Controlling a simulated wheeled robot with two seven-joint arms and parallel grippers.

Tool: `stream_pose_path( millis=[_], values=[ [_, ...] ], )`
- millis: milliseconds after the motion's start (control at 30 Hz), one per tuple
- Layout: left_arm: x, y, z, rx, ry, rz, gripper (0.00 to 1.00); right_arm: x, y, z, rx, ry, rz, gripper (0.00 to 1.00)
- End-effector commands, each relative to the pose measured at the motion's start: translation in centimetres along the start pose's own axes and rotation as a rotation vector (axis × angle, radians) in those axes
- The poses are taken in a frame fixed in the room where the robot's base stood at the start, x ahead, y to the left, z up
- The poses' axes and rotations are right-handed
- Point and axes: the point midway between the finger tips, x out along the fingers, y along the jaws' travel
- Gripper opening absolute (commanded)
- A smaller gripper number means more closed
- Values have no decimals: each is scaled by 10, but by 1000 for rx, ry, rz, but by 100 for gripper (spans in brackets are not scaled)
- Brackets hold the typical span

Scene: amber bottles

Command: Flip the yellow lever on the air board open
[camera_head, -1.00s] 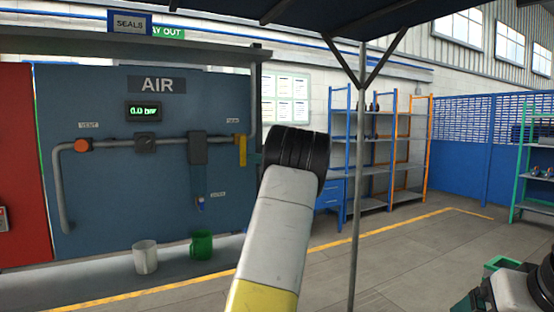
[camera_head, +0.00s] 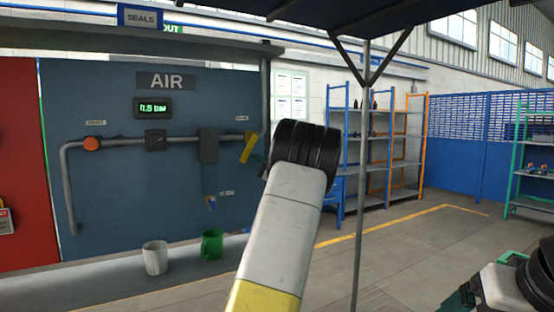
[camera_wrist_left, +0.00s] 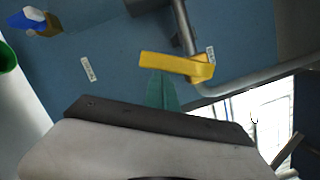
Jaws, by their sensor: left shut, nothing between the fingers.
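The yellow lever (camera_head: 249,148) is on the right end of the pipe on the blue air board (camera_head: 110,200). It is tilted, its lower end to the left. In the left wrist view the lever (camera_wrist_left: 170,65) shows close, beside the grey pipe. My left gripper (camera_wrist_left: 162,88) is shut and empty, its teal fingertips right by the lever; I cannot tell whether they touch. In the head view my left wrist hides most of the gripper (camera_head: 258,164). My right gripper (camera_head: 461,297) is partly in view at the lower right, its jaws unclear.
A lit display (camera_head: 153,107) reads about 0.5 bar. An orange knob (camera_head: 92,144) is on the pipe's left. A thin post (camera_head: 361,200) stands right of my left arm.

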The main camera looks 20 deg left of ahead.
Motion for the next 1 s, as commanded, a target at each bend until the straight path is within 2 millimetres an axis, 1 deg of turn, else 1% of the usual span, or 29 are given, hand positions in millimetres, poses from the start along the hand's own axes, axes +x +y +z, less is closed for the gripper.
stream_pose_path(
  millis=[367,700,1000],
  values=[
    [7,8,26,347,-2,-85,0,0,0,0,0,0,0,90],
    [13,6,49,656,-3,-163,0,0,0,0,0,0,0,90],
    [16,1,64,649,-3,-161,0,0,0,0,0,0,0,90]
  ],
)
